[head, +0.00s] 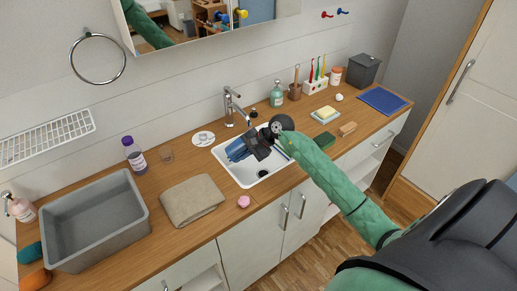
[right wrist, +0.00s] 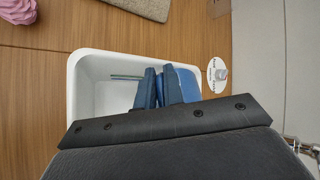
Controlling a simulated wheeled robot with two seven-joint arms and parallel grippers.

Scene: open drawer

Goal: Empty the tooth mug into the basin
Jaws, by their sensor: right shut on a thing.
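My right gripper (head: 246,147) reaches over the white basin (head: 222,157) from the right. In the right wrist view its fingers (right wrist: 158,88) are close together, shut on a blue thing (right wrist: 184,84) that looks like the tooth mug. The blue mug (head: 236,150) appears tipped on its side over or in the basin; its opening is hidden. Whether anything is still in the mug cannot be seen. My left gripper is not in view.
The faucet (head: 233,106) stands behind the basin. A folded towel (head: 192,200) and pink object (head: 243,201) lie left of it, with a grey tub (head: 95,221) farther left. A soap dish (head: 325,114), green block (head: 324,140) and brush (head: 347,129) lie to the right.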

